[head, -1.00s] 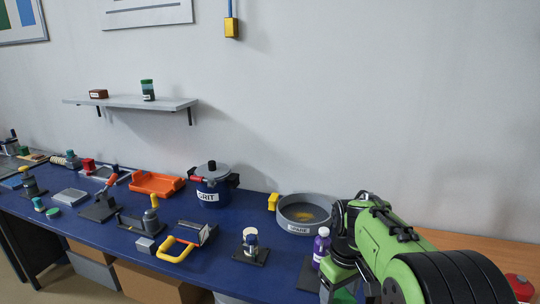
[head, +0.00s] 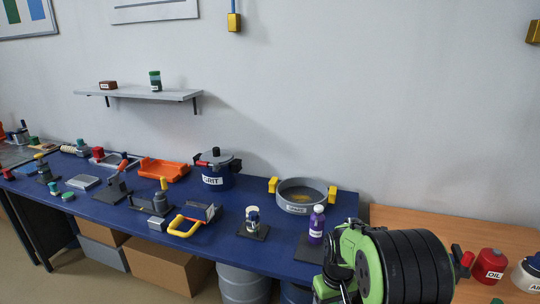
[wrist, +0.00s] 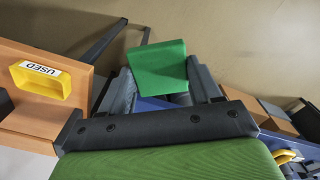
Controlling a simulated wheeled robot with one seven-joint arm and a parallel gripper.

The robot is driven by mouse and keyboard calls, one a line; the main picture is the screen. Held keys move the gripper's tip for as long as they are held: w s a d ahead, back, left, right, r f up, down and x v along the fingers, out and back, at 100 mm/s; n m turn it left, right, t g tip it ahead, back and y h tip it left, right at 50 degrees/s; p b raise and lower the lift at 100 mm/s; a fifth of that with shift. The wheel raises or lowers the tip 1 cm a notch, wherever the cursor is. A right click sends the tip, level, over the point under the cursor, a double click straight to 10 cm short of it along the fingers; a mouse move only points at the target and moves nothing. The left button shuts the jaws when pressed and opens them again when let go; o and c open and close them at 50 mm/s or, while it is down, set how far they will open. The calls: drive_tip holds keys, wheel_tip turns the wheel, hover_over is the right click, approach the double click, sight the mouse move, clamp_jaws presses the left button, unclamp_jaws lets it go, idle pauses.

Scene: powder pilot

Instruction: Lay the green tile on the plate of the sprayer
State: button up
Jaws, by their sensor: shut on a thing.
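The green tile (wrist: 158,66) shows in the wrist view, standing out between the two grey fingers of my gripper (wrist: 162,84). My gripper is shut on it and holds it clear of the bench. In the head view my arm hides the gripper and the tile. No part in view is labelled as the sprayer. A purple bottle (head: 316,226) with a white label stands on a dark flat plate (head: 302,250) near the bench's right end, just left of my arm. A small white and dark blue device (head: 252,217) stands on another dark plate (head: 252,233).
The blue bench (head: 214,256) carries a grey pan (head: 300,208), a GRIT pot (head: 217,183), an orange tray (head: 163,172) and several tools. A wooden table (head: 430,221) at right holds red (head: 487,267) and white containers. A yellow USED bin (wrist: 40,84) shows in the wrist view.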

wheel_tip(320, 180, down, 11)
drive_tip(key=s+m+p, duration=0.1)
drive_tip(key=s+m, duration=0.1)
drive_tip(key=m, duration=0.1)
drive_tip(key=shift+r, duration=0.2)
drive_tip(key=shift+d, duration=0.15)
